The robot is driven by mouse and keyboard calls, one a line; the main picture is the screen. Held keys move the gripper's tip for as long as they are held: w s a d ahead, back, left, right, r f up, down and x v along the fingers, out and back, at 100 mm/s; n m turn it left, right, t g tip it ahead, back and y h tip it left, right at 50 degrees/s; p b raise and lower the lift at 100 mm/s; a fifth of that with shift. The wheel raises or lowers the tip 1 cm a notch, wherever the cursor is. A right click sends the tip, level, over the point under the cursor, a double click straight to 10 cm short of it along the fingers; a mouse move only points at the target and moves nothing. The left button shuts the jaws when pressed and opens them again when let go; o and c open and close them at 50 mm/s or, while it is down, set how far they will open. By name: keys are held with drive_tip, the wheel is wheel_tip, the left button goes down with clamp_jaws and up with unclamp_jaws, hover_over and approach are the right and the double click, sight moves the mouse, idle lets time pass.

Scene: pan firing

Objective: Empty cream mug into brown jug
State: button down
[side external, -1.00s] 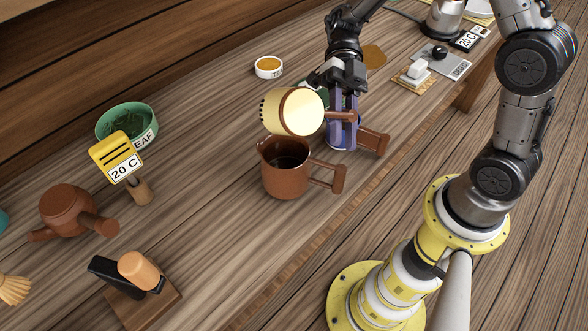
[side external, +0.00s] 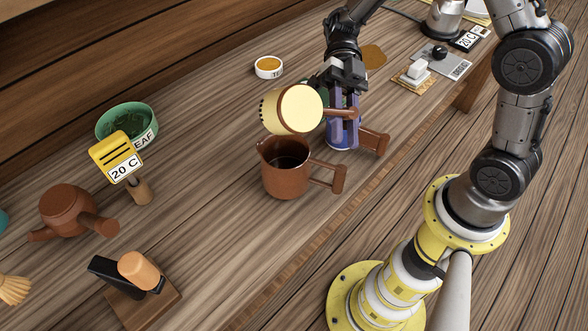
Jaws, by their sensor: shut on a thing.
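The cream mug (side external: 290,110) is tipped on its side above the brown jug (side external: 286,172), apart from the table. Its round cream end faces right and toward the camera; I cannot tell whether this is its base or its mouth. My gripper (side external: 345,118) is shut on the mug's brown handle, to the right of the mug. The jug stands upright on the table, its handle to the right and its dark inside partly visible. No stream shows between mug and jug. The mug's contents are hidden.
A green leaf bowl (side external: 127,121), a yellow 20 C sign (side external: 115,157) and a brown teapot (side external: 66,210) stand left. A small white dish (side external: 268,67) is behind. The table right of the jug is clear.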

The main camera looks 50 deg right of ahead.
drive_tip(key=shift+s+r+m+g+y, duration=0.1)
drive_tip(key=shift+r+m+g+y, duration=0.25)
drive_tip(key=shift+r+g, duration=0.2)
idle(0.5)
idle(0.8)
drive_tip(key=shift+w+d+f+n+t+h, duration=0.1)
drive_tip(key=shift+w+f+n+t+h, duration=0.25)
drive_tip(key=shift+f+n+t+h, duration=2)
drive_tip(key=shift+w+r+n+t+y, duration=0.4)
drive_tip(key=shift+r+n+t+y, duration=0.45)
drive_tip(key=shift+t, duration=3.75)
drive_tip(key=shift+w+d+f+n+t+h, duration=0.1)
drive_tip(key=shift+w+f+n+t+h, duration=0.3)
drive_tip(key=shift+n+t+h, duration=2)
